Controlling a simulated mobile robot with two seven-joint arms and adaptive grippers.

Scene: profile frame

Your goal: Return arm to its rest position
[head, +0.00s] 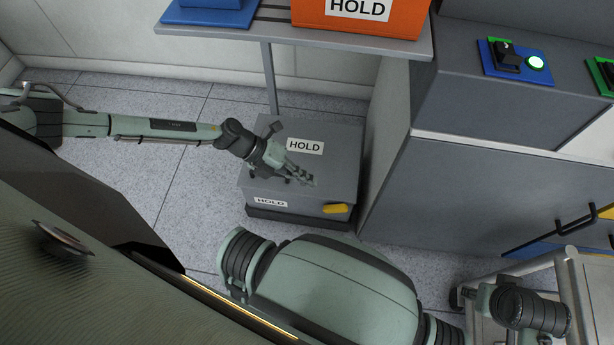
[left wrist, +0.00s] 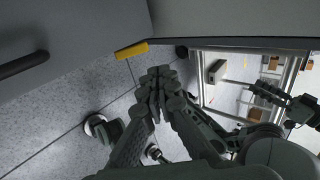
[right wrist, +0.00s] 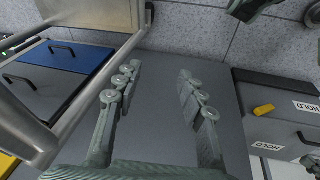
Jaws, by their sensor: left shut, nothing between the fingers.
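My left arm comes in from the left in the head view. Its gripper (head: 306,180) appears over the grey HOLD box (head: 340,170) on the floor, and I cannot tell the height between them. In the left wrist view the left gripper (left wrist: 158,78) has its fingers together with nothing between them. My right gripper (right wrist: 155,80) is open and empty in the right wrist view, with a plain grey surface beyond its fingers. In the head view only part of the right arm shows at the bottom right; its fingers are not visible there.
A shelf (head: 290,35) with an orange HOLD bin (head: 360,14) stands behind the box. A metal trolley frame (head: 568,270) stands at the lower right. Floor left of the box is clear.

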